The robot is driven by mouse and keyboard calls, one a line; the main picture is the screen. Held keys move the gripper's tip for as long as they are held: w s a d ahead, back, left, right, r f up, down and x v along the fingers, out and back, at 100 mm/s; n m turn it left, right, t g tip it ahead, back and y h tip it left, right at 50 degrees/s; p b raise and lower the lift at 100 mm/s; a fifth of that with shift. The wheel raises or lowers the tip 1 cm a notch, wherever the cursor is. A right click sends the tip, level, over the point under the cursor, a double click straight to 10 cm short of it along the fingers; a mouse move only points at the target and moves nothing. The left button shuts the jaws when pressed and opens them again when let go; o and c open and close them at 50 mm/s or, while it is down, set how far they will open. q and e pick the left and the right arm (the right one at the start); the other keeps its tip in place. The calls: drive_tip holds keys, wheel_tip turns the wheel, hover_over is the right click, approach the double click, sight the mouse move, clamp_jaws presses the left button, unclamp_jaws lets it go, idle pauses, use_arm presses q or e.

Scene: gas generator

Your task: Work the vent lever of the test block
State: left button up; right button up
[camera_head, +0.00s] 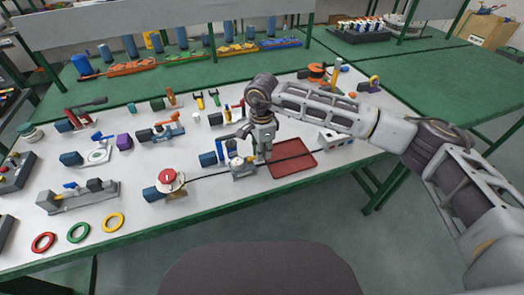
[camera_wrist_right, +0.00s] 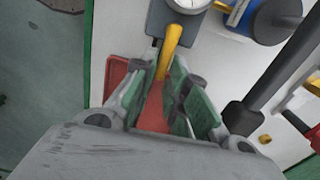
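The test block (camera_head: 243,171) stands near the table's front edge, with a round gauge on top. The gauge (camera_wrist_right: 188,3) and a yellow vent lever (camera_wrist_right: 171,48) show at the top of the right wrist view. My right gripper (camera_head: 262,156) points down just right of the block. In the wrist view its fingers (camera_wrist_right: 166,78) stand apart, one on each side of the lever's end. Whether a pad touches the lever is hard to tell. My left gripper is not in view.
A red tray (camera_head: 293,167) lies under and right of my right gripper. A blue cylinder (camera_wrist_right: 275,20) is beside the block. A red-knobbed device (camera_head: 169,178) stands to the left, and a light box (camera_head: 332,139) to the right. Several fittings crowd the table behind.

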drive_tip(key=shift+o, duration=1.1)
drive_tip(key=shift+r, duration=0.15)
wheel_tip(320, 180, up, 12)
drive_tip(key=shift+f, duration=0.2)
